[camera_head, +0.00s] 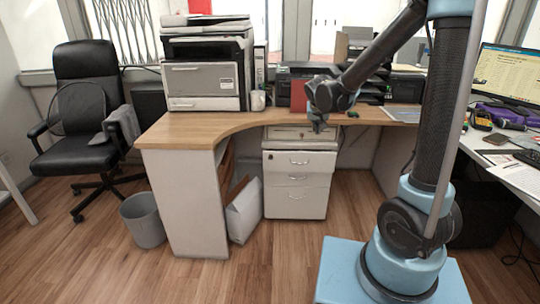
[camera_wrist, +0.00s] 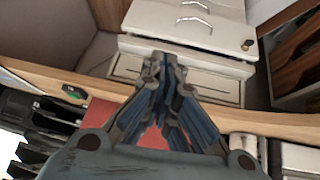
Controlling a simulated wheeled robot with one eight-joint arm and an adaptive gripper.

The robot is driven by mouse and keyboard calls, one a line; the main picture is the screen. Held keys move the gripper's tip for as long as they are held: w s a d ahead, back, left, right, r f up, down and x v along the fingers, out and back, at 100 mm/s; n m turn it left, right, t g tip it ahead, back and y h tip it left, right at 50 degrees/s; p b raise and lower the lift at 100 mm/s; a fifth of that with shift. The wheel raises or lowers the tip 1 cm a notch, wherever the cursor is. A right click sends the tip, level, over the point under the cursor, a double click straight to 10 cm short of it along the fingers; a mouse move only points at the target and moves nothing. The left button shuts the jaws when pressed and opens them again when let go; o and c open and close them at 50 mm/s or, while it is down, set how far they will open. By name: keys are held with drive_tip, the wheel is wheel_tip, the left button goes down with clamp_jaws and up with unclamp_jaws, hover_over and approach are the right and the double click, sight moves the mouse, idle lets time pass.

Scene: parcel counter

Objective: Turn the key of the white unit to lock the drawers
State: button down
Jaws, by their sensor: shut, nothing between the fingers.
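The white unit (camera_head: 298,205) stands on the floor under the wooden desk, its drawers shut in the head view. In the wrist view the white unit (camera_wrist: 225,30) is at the top, turned over, with curved metal handles. A small dark round spot (camera_wrist: 247,44) on its front, near the right edge, looks like the lock or key; its turn is too small to tell. My gripper (camera_head: 318,128) is at the desk's front edge, above and in front of the unit, apart from the spot. In the wrist view my gripper (camera_wrist: 165,60) is shut and empty.
The wooden desk (camera_head: 200,126) overhangs the unit. A pale, flat thing (camera_head: 302,143) lies on top of the unit. A white bag-like thing (camera_head: 243,212) leans at its left, and a grey bin (camera_head: 143,222) stands farther left. The floor before the unit is clear.

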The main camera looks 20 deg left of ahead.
drive_tip(key=w+a+f+n+t+y, duration=0.1)
drive_tip(key=a+f, duration=0.4)
drive_tip(key=a, duration=0.6)
drive_tip(key=w+a+f+t+y, duration=0.1)
drive_tip(key=a+f, duration=0.4)
drive_tip(key=a, duration=0.7)
hover_over(271, 158)
drive_tip(key=f, duration=0.9)
drive_tip(key=shift+s+a+f, duration=0.35)
drive_tip(key=shift+f, duration=0.8)
